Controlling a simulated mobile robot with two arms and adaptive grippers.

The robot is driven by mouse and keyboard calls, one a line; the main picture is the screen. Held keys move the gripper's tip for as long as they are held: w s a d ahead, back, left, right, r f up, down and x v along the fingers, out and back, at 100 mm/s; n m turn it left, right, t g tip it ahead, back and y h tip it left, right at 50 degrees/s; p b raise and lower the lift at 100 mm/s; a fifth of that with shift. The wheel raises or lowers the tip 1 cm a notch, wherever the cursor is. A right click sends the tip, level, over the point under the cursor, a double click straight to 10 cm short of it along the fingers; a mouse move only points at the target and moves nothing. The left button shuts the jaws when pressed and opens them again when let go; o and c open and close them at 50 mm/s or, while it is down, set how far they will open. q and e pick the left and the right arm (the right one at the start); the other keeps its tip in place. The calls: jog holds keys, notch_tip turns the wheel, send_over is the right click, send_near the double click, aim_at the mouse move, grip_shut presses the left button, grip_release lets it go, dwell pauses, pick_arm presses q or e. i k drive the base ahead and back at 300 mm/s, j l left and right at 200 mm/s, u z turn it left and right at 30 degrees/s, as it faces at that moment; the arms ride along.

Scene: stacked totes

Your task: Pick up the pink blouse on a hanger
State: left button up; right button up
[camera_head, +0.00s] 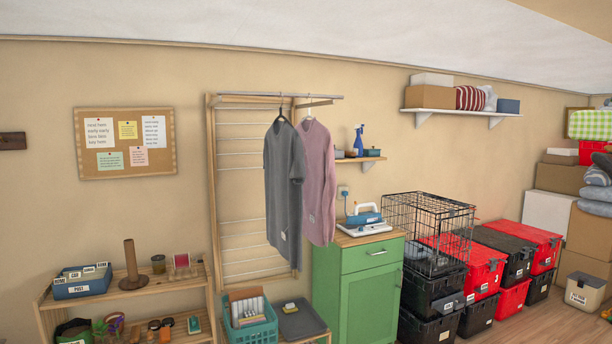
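The pink blouse (319,185) hangs on a hanger from the rail (280,97) of a wooden drying rack, in the middle of the head view. A grey shirt (284,190) hangs just left of it on a dark hanger and overlaps its left edge. The blouse's hanger (309,117) shows only at its top, near the collar. Neither of my grippers is in view.
A green cabinet (357,290) with an iron (364,218) on top stands right of the blouse. A small wall shelf (372,158) holds a blue spray bottle. A wire crate (428,225) and stacked totes fill the right. A teal basket (250,318) sits below.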

aim_at(319, 186)
jog(key=i+l+u, duration=0.2)
jog(key=i+l, duration=0.85)
